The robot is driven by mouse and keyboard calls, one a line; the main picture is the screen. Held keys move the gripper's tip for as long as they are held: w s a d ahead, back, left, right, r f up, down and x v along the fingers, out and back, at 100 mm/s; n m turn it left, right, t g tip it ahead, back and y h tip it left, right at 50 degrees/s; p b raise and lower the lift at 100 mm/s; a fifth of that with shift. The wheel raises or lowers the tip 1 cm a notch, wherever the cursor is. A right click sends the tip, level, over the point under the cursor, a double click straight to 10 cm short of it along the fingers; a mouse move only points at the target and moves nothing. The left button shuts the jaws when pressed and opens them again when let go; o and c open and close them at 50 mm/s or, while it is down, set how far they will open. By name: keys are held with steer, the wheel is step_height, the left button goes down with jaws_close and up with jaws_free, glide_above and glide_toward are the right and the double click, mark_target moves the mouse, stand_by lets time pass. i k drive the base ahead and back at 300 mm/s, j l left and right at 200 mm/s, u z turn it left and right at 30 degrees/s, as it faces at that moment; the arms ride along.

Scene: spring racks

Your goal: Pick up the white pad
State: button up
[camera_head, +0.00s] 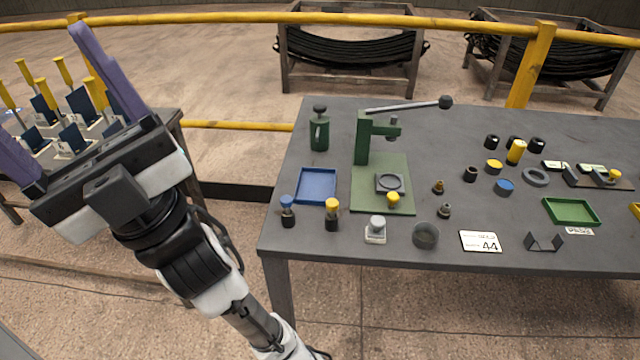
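My gripper (40,85) is at the upper left, raised, with its two purple fingers spread wide and nothing visible between them; one finger is cut off by the left edge. It is well to the left of the grey table (330,250). No thing is plainly marked as the white pad. A small whitish square piece with a grey round top (376,236) stands near the table's front edge. A flat white card reading 44 (480,241) lies to its right. I cannot tell which one is the pad.
A green lever press (362,140) stands behind the whitish piece. Two dark stubs with blue (288,204) and yellow (332,208) tops are to its left, a grey cup (425,236) to its right. A rack with yellow handles (62,70) is behind my gripper.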

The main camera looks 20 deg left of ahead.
mark_target(375, 231)
steer(key=i+l, duration=0.2)
steer(key=l, duration=0.15)
steer(key=i+l, duration=0.2)
steer(key=l, duration=0.2)
steer(key=i+l, duration=0.2)
steer(key=l, duration=0.15)
steer(key=i+l+u, duration=0.1)
steer(key=u, duration=1.65)
steer(key=l, duration=0.05)
